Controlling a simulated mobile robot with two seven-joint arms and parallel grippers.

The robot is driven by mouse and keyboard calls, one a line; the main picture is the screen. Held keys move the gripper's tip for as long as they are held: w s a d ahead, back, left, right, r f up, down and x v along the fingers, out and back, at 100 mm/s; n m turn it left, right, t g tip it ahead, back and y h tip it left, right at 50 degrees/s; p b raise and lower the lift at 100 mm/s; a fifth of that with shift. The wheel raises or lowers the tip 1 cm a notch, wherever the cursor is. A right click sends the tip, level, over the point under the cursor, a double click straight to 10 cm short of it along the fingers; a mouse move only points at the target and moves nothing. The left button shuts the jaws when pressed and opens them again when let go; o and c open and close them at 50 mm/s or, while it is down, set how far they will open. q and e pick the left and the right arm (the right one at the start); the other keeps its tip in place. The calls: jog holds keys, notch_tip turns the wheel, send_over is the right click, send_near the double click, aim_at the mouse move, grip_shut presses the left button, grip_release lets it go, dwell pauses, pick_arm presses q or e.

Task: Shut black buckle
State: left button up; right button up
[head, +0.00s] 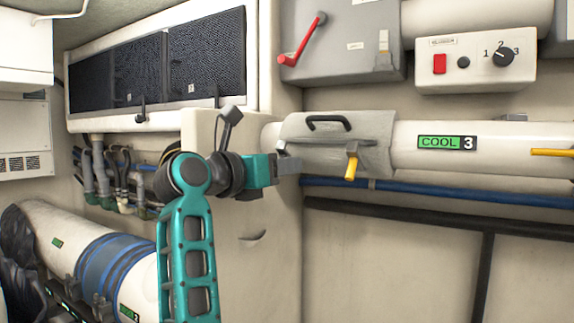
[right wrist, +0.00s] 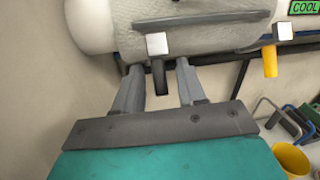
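The black buckle (right wrist: 158,76) shows in the right wrist view as a short dark lever hanging below a pale metal block on the grey cover. My right gripper (right wrist: 160,80) is open, with one finger on each side of the lever and a small gap visible to each. In the head view my right gripper (head: 287,165) is at the left lower edge of the grey cover (head: 375,152) and hides the black buckle. A yellow buckle (head: 351,167) hangs down to its right; it also shows in the right wrist view (right wrist: 270,61). My left gripper is not in view.
The cover wraps a cream pipe (head: 405,160) labelled COOL 3 and bears a black handle (head: 328,122). A blue pipe (head: 400,190) runs just below. A grey box with a red lever (head: 303,38) is above. A yellow bucket (right wrist: 293,160) stands low at right.

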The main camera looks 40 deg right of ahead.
aim_at(287, 155)
jog(key=shift+d, duration=0.15)
jog(key=shift+c, duration=0.3)
grip_shut()
jog(key=shift+r, duration=0.1)
jog(key=r+y, duration=0.1)
jog(key=y, duration=0.1)
jog(key=r+y, duration=0.1)
jog(key=y, duration=0.1)
jog(key=shift+d+n+g, duration=0.2)
jog(key=shift+n+g, duration=0.1)
jog(key=shift+g, duration=0.1)
jog(key=y, duration=0.2)
jog(key=d+r+y, duration=0.1)
jog(key=shift+w+g+y, duration=0.15)
jog(key=shift+g+y, duration=0.25)
jog(key=shift+w+d+r+n+g+y, duration=0.1)
jog(key=shift+d+r+n+g+y, duration=0.1)
jog(key=shift+y, duration=0.5)
jog(key=shift+d+r+n+g+y, duration=0.1)
jog(key=shift+d+y, duration=0.1)
jog(key=shift+y, duration=0.5)
